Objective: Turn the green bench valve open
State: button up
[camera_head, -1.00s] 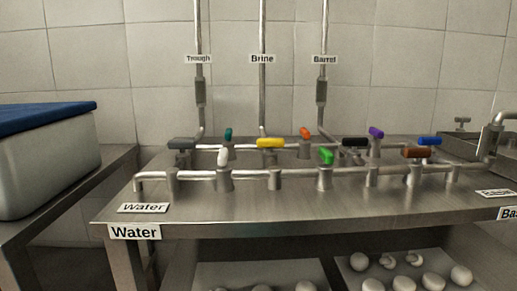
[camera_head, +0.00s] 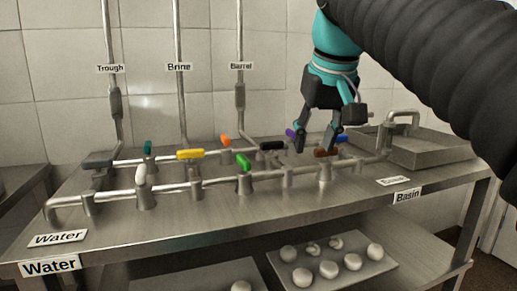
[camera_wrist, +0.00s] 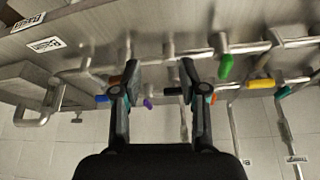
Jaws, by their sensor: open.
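The green valve handle (camera_head: 243,160) sits on a metal valve body on the front pipe of the bench, set at an angle across the pipe. It also shows in the wrist view (camera_wrist: 225,67), right of my fingers. My gripper (camera_head: 316,146) is open and empty, pointing down to the right of the green handle, near the brown handle (camera_head: 326,153). Its two fingers (camera_wrist: 160,65) stand apart in the wrist view, with nothing clearly between their tips. A darker teal handle (camera_head: 147,147) stands on the rear pipe at the left.
Near the green handle are a yellow handle (camera_head: 190,154), a black handle (camera_head: 272,146) and an orange handle (camera_head: 226,140). A white handle (camera_head: 141,173) stands further left. Purple (camera_head: 290,133) and blue (camera_head: 343,138) handles are by my gripper. A metal basin (camera_head: 420,148) lies at the right.

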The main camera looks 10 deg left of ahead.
jog(key=n+p, duration=0.1)
jog(key=n, duration=0.1)
send_near(244, 157)
notch_tip(244, 157, up, 4)
jog(key=d, duration=0.2)
jog(key=s, duration=0.1)
jog(key=shift+g+y, duration=0.3)
jog(key=shift+a+x, duration=0.2)
jog(key=shift+x, duration=3.15)
jog(key=shift+a+x, duration=0.15)
jog(key=shift+x, duration=3.15)
grip_shut()
